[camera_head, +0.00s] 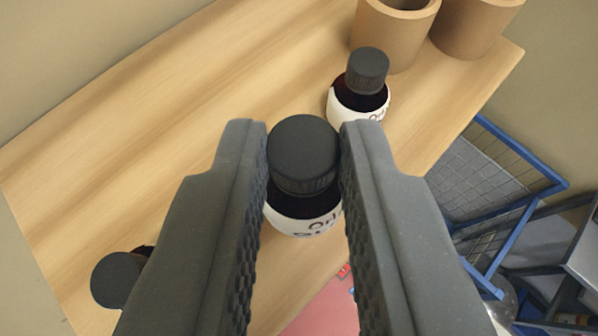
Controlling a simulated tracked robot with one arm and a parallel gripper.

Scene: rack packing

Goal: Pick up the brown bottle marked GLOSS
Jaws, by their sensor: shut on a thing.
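My gripper (304,130) is shut on a dark brown bottle (302,210) with a black ribbed cap and a white label. One finger is on each side of the cap and neck. The bottle is upright in the middle of the view. The label shows letters starting "Or" with a second line below, cut off, so I cannot read whether it says GLOSS. A second similar bottle (361,90) stands behind it to the right. A third black-capped bottle (118,280) is at the lower left, partly hidden by my left finger.
The bottles are over a light wooden shelf (150,130), bare at its upper left. Two brown cylindrical pots (393,35) stand at its far right end. Beyond the right edge, lower down, are a blue-framed wire basket (490,180) and other items. A pinkish-red surface (325,312) shows below.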

